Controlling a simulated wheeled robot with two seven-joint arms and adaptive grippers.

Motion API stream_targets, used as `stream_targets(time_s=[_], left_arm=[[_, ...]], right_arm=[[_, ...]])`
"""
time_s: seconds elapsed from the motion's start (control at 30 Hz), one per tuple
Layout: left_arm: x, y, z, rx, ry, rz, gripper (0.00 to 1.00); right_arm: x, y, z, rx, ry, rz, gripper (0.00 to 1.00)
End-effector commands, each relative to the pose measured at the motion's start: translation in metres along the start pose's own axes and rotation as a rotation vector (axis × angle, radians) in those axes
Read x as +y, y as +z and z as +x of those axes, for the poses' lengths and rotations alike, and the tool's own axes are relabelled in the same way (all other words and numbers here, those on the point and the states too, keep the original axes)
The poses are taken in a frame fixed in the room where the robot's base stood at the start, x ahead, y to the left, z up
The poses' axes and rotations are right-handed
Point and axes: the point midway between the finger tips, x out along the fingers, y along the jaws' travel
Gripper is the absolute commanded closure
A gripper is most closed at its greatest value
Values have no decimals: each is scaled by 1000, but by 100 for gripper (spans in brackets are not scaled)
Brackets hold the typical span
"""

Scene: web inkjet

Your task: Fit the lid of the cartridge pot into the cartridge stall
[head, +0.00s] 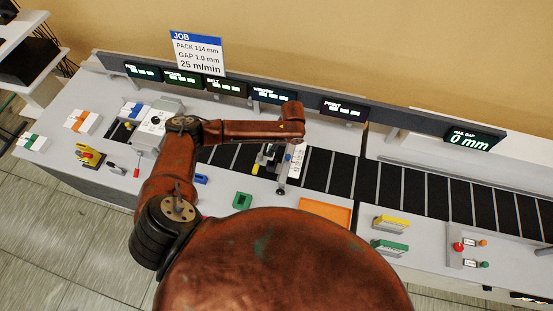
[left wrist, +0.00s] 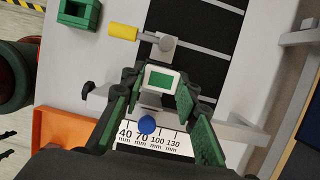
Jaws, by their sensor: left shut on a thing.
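My left gripper (left wrist: 160,92) has its green-padded fingers around a small white piece with a green face (left wrist: 161,79). Whether this piece is the pot's lid I cannot tell. In the head view my left gripper (head: 268,158) is over the dark belt, partly hidden by the arm, and the held piece is not clear. A green block with a dark recess (head: 243,201) lies on the front worktop; it also shows at the top left of the left wrist view (left wrist: 80,13). I cannot tell which thing is the cartridge stall. My right gripper is out of view.
A millimetre scale (left wrist: 150,139) and blue knob (left wrist: 147,125) lie below the fingers in the wrist view. A yellow-handled fitting (left wrist: 124,33) is near the belt. An orange tray (head: 325,211) and a blue block (head: 201,179) are at the front. Yellow and green blocks stand right.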

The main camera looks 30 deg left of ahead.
Motion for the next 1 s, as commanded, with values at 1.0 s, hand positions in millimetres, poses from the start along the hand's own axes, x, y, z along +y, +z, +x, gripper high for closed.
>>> stream_targets(time_s=[1.0], left_arm=[[-2, -32, 106, 0, 18, 9, 100]], right_arm=[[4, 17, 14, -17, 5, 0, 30]])
